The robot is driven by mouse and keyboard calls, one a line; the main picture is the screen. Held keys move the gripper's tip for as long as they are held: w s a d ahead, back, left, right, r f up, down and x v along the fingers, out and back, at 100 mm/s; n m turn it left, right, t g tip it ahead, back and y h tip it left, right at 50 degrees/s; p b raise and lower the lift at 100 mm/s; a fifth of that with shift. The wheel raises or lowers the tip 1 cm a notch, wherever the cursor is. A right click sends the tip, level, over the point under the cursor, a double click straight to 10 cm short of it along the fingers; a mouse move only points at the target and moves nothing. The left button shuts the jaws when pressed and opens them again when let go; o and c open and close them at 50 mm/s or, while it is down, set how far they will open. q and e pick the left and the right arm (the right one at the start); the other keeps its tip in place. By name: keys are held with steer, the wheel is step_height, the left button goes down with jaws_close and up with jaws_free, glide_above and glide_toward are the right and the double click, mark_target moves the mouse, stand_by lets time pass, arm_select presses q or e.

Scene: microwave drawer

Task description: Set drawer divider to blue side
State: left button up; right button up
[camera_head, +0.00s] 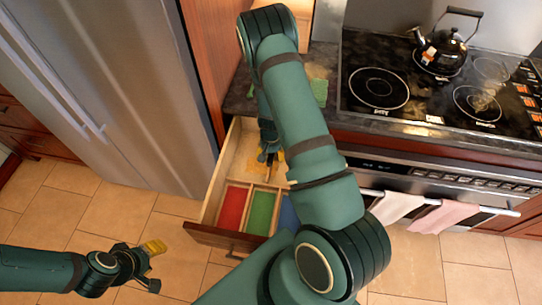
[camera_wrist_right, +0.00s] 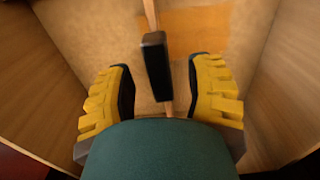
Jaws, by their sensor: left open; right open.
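The open wooden drawer (camera_head: 212,195) has red (camera_head: 232,207), green (camera_head: 262,212) and blue (camera_head: 288,215) areas at its front, the blue partly hidden by my right arm. My right gripper (camera_head: 268,155) is inside the drawer, behind the coloured areas. In the right wrist view, its yellow fingers (camera_wrist_right: 162,92) are open on both sides of a black block (camera_wrist_right: 155,66) on a thin wooden strip (camera_wrist_right: 150,14), which looks like the divider and its handle. I see a gap on each side; contact is not clear. My left gripper (camera_head: 146,262) is open and empty over the floor.
An orange patch (camera_wrist_right: 198,32) marks the drawer floor beside the strip. Drawer walls stand close on both sides of my right gripper. A fridge (camera_head: 110,80) is at left; a stove (camera_head: 400,85) with a kettle (camera_head: 442,45) and towels (camera_head: 395,207) is at right.

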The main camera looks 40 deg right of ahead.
steer(key=shift+f, duration=0.4)
jaws_close()
